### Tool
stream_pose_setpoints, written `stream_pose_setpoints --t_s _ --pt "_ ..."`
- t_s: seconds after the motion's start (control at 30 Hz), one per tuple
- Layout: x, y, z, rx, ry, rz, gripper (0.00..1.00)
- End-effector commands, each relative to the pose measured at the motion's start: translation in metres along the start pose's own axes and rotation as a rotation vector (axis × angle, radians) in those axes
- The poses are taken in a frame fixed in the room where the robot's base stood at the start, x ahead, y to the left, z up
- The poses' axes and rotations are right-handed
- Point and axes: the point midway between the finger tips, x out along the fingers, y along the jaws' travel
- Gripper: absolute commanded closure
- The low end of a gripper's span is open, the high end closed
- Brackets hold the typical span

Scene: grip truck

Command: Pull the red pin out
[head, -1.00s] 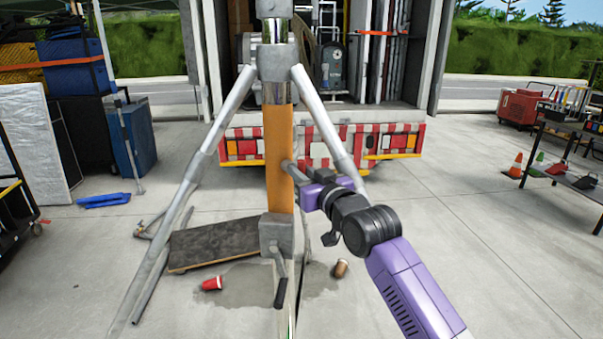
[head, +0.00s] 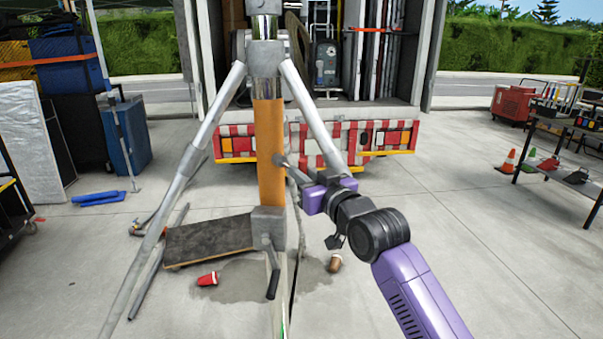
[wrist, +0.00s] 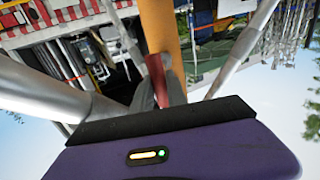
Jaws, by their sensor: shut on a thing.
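The red pin (wrist: 156,75) shows in the wrist view as a short red piece against the lower end of the orange column (wrist: 160,30). My gripper (wrist: 160,88) is shut on it, with grey fingers on both sides. I cannot tell how deep the pin sits in the column. In the head view, my gripper (head: 282,163) reaches the right side of the orange column (head: 269,150) of a grey stand. The pin is not clearly seen there. The stand's legs (head: 200,140) spread out on both sides.
A truck with a striped bumper (head: 315,140) stands behind the stand. A dark board (head: 210,238), a red cup (head: 208,279) and a brown cup (head: 335,263) lie on the ground. A cart (head: 570,135) and cones (head: 508,161) are at the right. Open concrete lies at the right front.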

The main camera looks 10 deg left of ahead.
Motion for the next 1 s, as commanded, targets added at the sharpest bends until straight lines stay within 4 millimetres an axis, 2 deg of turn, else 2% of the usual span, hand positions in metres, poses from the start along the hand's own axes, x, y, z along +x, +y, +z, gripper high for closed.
stream_pose_setpoints --t_s 0.03,0.07,0.13,0.17,0.57,1.0 --pt "-0.001 0.000 0.002 0.002 -0.003 0.000 1.00" --pt "-0.001 0.000 0.002 0.002 -0.003 0.000 0.76" --pt "0.000 0.000 0.002 0.002 -0.003 0.000 0.62" --pt "0.000 0.000 0.002 0.001 -0.003 0.000 0.60" --pt "-0.005 0.000 0.002 0.001 -0.001 0.000 0.60" --pt "-0.065 0.001 0.003 0.002 0.000 0.002 0.60"
